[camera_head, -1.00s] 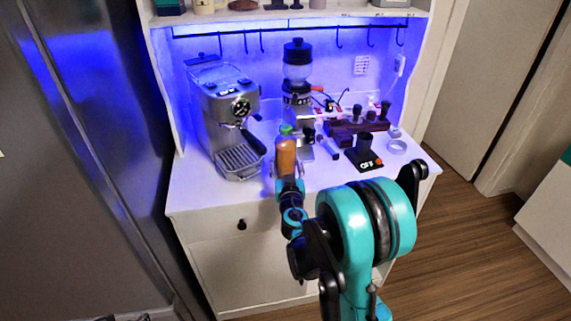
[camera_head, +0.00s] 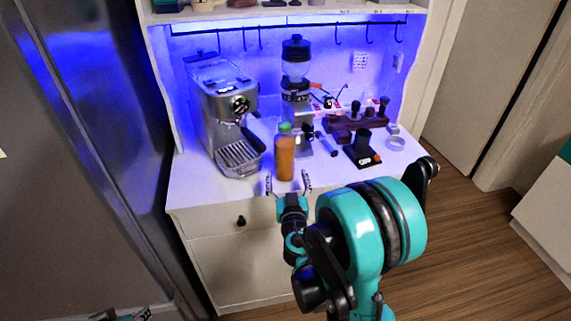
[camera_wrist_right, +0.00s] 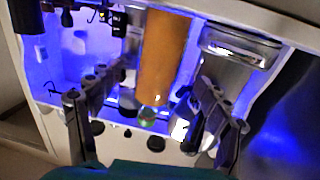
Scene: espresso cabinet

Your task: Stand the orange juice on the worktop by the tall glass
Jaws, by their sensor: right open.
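The orange juice (camera_head: 285,158) is a bottle of orange liquid with a green cap. It stands upright on the white worktop (camera_head: 195,190), near the front edge, in front of the grinder. It also shows in the right wrist view (camera_wrist_right: 165,58), between and beyond the fingers. My right gripper (camera_head: 287,184) is open and empty just in front of the bottle, its fingers apart from it; its fingers also show in the wrist view (camera_wrist_right: 145,92). I cannot make out a tall glass. A small part of my left gripper (camera_head: 125,315) shows at the bottom left edge; its fingers are unclear.
An espresso machine (camera_head: 228,112) stands left of the bottle, and a grinder (camera_head: 296,85) behind it. A black knock-box-like stand (camera_head: 363,150), a wooden tool holder (camera_head: 345,130) and a clear ring (camera_head: 396,143) are to the right. The front left worktop is free.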

